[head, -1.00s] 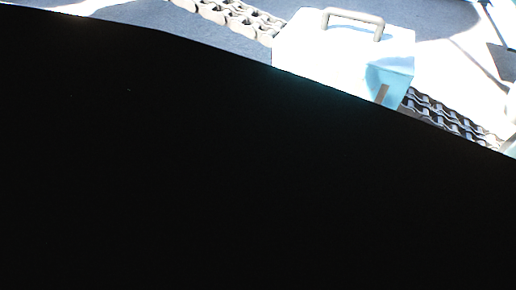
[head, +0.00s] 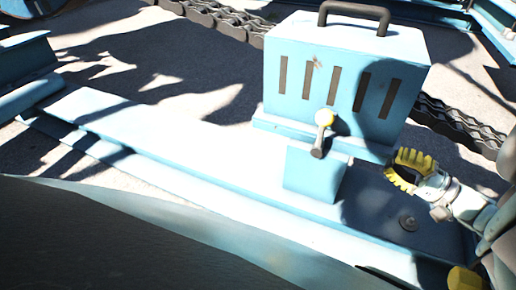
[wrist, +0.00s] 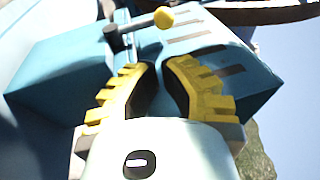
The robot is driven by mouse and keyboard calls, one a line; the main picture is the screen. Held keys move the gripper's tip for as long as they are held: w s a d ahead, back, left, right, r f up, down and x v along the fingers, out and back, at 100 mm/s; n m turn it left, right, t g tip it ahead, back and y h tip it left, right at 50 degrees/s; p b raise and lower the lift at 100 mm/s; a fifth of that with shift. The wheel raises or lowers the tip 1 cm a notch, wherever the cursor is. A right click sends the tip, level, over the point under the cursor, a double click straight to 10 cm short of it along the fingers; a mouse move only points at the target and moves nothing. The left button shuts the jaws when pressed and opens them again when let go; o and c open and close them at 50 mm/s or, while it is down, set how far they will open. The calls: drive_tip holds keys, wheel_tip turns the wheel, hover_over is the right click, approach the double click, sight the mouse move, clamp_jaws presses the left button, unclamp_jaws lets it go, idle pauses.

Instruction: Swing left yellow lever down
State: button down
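A lever with a yellow round knob (head: 324,117) and a short grey shaft stands on a light blue block in front of a slotted blue box. The knob is at the upper end of the shaft. In the wrist view the knob (wrist: 164,17) is beyond the fingertips, with its shaft running left to a dark pivot. My gripper (head: 402,168) has yellow ribbed fingers and is right of the lever and lower in the picture, apart from it. In the wrist view my gripper (wrist: 157,66) shows a gap between the fingers, with nothing between them.
The blue box (head: 345,75) has a dark handle on top. A dark chain (head: 460,127) lies behind it at right. A long blue beam (head: 150,135) extends left. A yellow piece (head: 465,280) shows at the lower right; I cannot tell what it is.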

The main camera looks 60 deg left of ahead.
sight(321, 133)
drive_tip(key=p+x, duration=0.3)
drive_tip(key=x, duration=1.1)
drive_tip(key=shift+p, duration=0.4)
drive_tip(key=shift+s+a+r, duration=0.1)
drive_tip(key=shift+s, duration=0.05)
